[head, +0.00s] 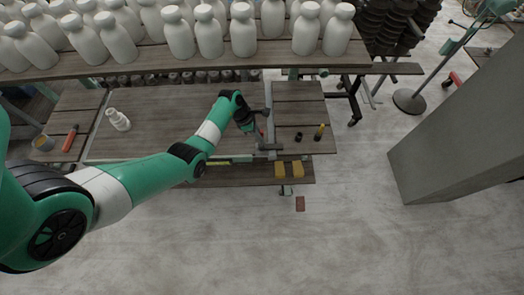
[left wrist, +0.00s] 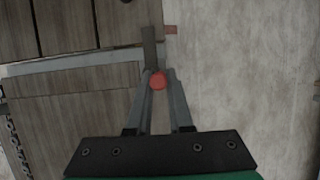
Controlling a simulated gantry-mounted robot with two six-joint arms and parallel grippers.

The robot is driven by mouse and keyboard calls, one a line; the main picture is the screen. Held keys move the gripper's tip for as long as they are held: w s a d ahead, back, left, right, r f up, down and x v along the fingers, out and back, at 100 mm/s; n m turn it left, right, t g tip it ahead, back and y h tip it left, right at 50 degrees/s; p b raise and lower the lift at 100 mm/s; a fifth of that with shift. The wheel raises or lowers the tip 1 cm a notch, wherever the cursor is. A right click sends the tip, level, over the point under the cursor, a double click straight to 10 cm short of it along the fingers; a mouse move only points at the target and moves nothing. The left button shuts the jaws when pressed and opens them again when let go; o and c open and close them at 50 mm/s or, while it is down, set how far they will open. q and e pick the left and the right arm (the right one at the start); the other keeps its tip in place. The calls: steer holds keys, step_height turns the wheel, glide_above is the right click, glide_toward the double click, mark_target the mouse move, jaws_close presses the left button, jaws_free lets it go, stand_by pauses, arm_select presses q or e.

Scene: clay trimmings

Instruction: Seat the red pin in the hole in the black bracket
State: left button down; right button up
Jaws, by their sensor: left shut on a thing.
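My left gripper (head: 260,136) is over the workbench near its front edge in the head view. In the left wrist view its fingers (left wrist: 158,78) are closed around the red pin (left wrist: 158,82), whose round red end shows between the fingertips. In the head view the pin is only a tiny red spot by the fingers. A dark grey bar, apparently part of the bracket (left wrist: 150,46), shows just beyond the fingertips; in the head view it appears as a flat bar (head: 270,147) beside the gripper. I cannot see its hole, or whether the pin touches it. My right gripper is not in view.
A small black cylinder (head: 298,137) and a yellow-topped tool (head: 319,132) stand right of the gripper. Yellow blocks (head: 289,169) lie on the lower shelf. Several white bottles line the shelf behind.

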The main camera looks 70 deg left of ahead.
arm_select(q)
steer(key=shift+w+a+f+b, duration=0.2)
steer(key=shift+a+f+b, duration=0.1)
steer(key=shift+f+b, duration=1.05)
steer(key=shift+w+a+f+b, duration=0.2)
steer(key=shift+a+f+b, duration=0.1)
steer(key=shift+f+b, duration=1.05)
steer(key=shift+w+a+f+b, duration=0.2)
steer(key=shift+a+f+b, duration=0.1)
steer(key=shift+f+b, duration=1)
steer(key=shift+f, duration=0.15)
steer(key=shift+f, duration=0.15)
steer(key=c, duration=0.8)
jaws_free()
